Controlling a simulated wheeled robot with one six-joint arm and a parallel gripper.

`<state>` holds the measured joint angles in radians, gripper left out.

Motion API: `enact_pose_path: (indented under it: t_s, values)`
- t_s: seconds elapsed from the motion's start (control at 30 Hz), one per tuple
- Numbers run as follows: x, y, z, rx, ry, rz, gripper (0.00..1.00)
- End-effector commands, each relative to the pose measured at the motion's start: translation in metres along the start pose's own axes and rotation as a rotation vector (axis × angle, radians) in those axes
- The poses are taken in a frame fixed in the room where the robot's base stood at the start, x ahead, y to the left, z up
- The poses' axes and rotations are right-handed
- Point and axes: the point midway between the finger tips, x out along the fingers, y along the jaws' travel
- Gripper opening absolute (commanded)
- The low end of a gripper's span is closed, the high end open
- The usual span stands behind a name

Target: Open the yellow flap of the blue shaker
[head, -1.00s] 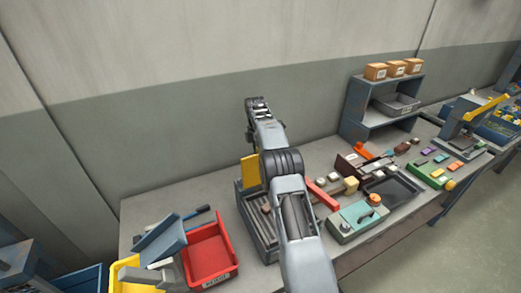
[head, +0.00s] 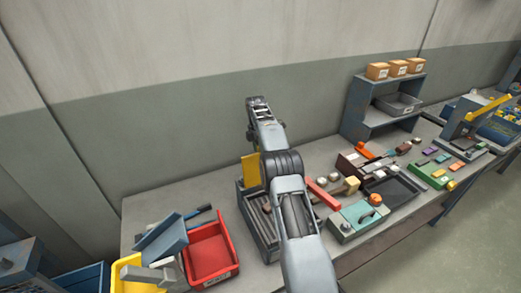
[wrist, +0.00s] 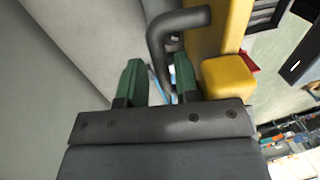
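A yellow flap (head: 251,171) stands upright at the back left of a grey-blue box (head: 248,218) on the workbench, apparently the shaker. My arm hides part of both. In the wrist view the flap (wrist: 221,30) runs along the right of the fingers, with a yellow block (wrist: 228,77) near it. A dark bent handle (wrist: 160,50) comes off the flap and reaches down between my green fingertips. My gripper (wrist: 158,80) has its fingers apart, with a gap showing beside the handle. In the head view my gripper (head: 257,104) is above the flap, its fingers unclear.
A red bin (head: 210,255) and a blue tilted scoop-like part (head: 162,240) lie left of the box. A teal device (head: 357,218), a black tray (head: 390,190) and small parts crowd the right. A grey shelf (head: 357,105) stands behind. The wall is close behind my arm.

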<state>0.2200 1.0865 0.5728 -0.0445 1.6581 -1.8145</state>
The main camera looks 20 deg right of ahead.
Motion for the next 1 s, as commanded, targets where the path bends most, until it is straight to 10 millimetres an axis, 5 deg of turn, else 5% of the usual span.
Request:
enact_pose_path:
  t_s: [0.37, 0.67, 1.0]
  values:
    - [0.005, -0.001, -0.001, -0.004, 0.005, -0.018, 0.40]
    - [-0.030, -0.012, -0.001, -0.002, 0.001, -0.003, 0.40]
    - [-0.074, -0.062, -0.011, -0.002, -0.001, 0.002, 0.40]
